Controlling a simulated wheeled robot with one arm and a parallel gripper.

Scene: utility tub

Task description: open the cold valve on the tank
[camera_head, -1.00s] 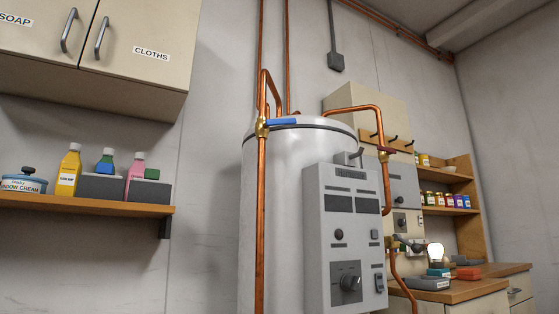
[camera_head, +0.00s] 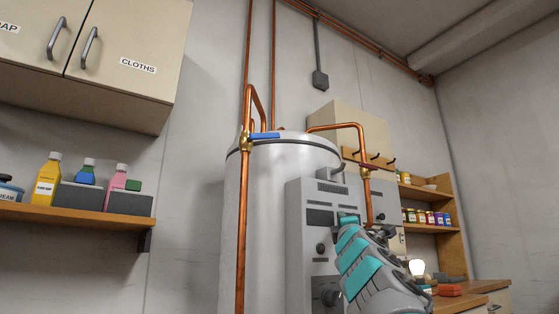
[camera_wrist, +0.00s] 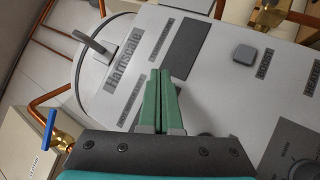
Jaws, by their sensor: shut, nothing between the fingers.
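The cold valve is a brass fitting (camera_head: 246,143) on the left copper pipe, with a blue lever (camera_head: 265,136) pointing right, crosswise to the upright pipe. The blue lever also shows at the left of the wrist view (camera_wrist: 49,130). The tank (camera_head: 262,220) is a white cylinder with a grey control panel (camera_head: 308,198) on its front. My gripper shows in the wrist view (camera_wrist: 160,73) with its green fingers together and empty, in front of the panel. In the head view my arm covers the lower right of the panel. The gripper is apart from the blue lever.
A second valve with a dark red handle (camera_head: 368,166) sits on the right copper pipe. A shelf with bottles (camera_head: 75,215) is at left, below a wall cabinet (camera_head: 115,60). A workbench with a lit lamp (camera_head: 417,267) is at right.

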